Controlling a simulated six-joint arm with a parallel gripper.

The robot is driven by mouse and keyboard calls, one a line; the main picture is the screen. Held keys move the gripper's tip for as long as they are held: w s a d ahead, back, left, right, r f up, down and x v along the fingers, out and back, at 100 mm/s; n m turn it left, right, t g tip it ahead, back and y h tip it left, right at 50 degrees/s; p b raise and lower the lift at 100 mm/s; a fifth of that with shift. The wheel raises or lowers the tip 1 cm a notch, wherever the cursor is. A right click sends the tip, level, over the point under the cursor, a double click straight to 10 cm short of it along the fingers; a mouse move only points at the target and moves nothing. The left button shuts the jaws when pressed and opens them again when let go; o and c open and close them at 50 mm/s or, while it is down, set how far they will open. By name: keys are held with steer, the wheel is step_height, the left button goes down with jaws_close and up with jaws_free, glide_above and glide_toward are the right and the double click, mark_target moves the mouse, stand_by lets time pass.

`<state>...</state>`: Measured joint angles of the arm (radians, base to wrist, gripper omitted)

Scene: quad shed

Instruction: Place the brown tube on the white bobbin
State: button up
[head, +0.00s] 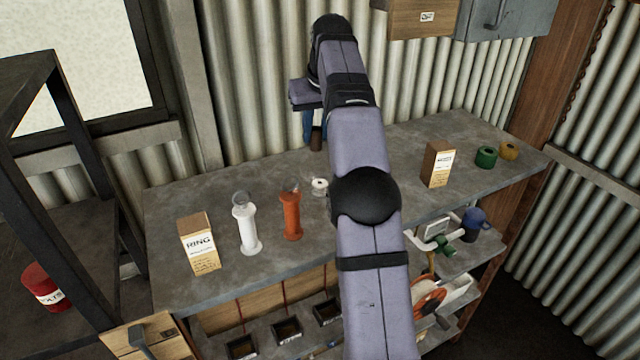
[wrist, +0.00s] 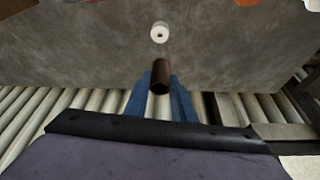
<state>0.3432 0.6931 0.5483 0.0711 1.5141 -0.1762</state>
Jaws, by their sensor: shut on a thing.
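A dark brown tube (wrist: 159,78) is held between the blue fingers of my gripper (wrist: 160,90) in the wrist view. In the head view the tube (head: 316,138) hangs under my gripper (head: 308,125), near the back edge of the bench by the corrugated wall. The white bobbin (wrist: 159,33) stands on the bench, apart from the tube, and shows a dark centre hole from above. In the head view the bobbin (head: 320,186) is nearer the camera than the tube, just left of my arm, which hides part of that area.
On the grey bench (head: 290,260) stand a ring box (head: 199,245), a white spool-like post (head: 246,225), an orange one (head: 291,218), another box (head: 437,164), a green roll (head: 486,157) and a yellow roll (head: 509,150). The bench around the bobbin is mostly clear.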

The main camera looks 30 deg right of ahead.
mark_target(321, 148)
steer(key=shift+s+d+r, duration=0.1)
steer(key=shift+s+d, duration=0.15)
steer(key=shift+d, duration=0.25)
step_height(321, 148, down, 5)
steer(key=shift+b, duration=1.15)
steer(key=shift+f, duration=0.65)
steer(key=shift+f, duration=1.85)
steer(key=shift+f, duration=0.15)
steer(key=o, duration=1)
